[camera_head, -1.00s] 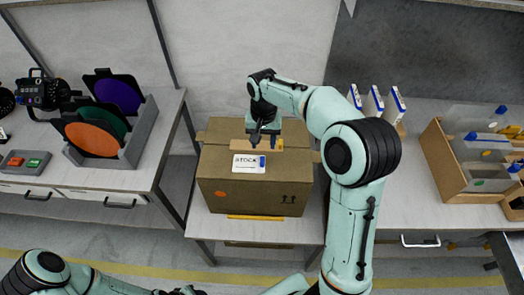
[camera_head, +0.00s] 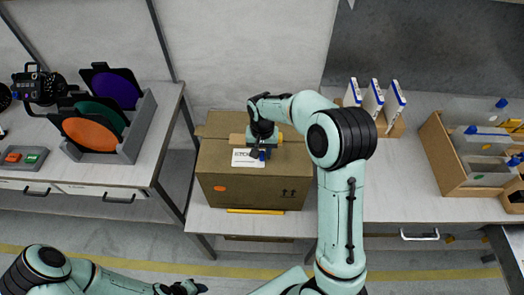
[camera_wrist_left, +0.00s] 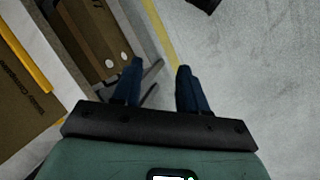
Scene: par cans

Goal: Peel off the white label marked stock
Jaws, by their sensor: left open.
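The white label marked STOCK (camera_head: 242,160) lies on top of a closed brown cardboard box (camera_head: 255,192), near its front edge. Its lettering is partly covered. My right gripper (camera_head: 261,150) reaches down from above onto the label's right end, where a blue tab shows. The fingertips are small and dark here; I cannot tell whether they are closed or touch the tab. My left gripper (camera_head: 184,288) is low at the bottom edge of the head view, away from the box. In the left wrist view its blue fingers (camera_wrist_left: 159,84) are apart with nothing between them.
The box stands on a white table, with a yellow strip (camera_head: 256,211) in front. White blue-edged boxes (camera_head: 373,98) and a wooden tray (camera_head: 463,170) stand to the right. A grey rack (camera_head: 139,130) with coloured discs is on the left bench. A gap separates the benches.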

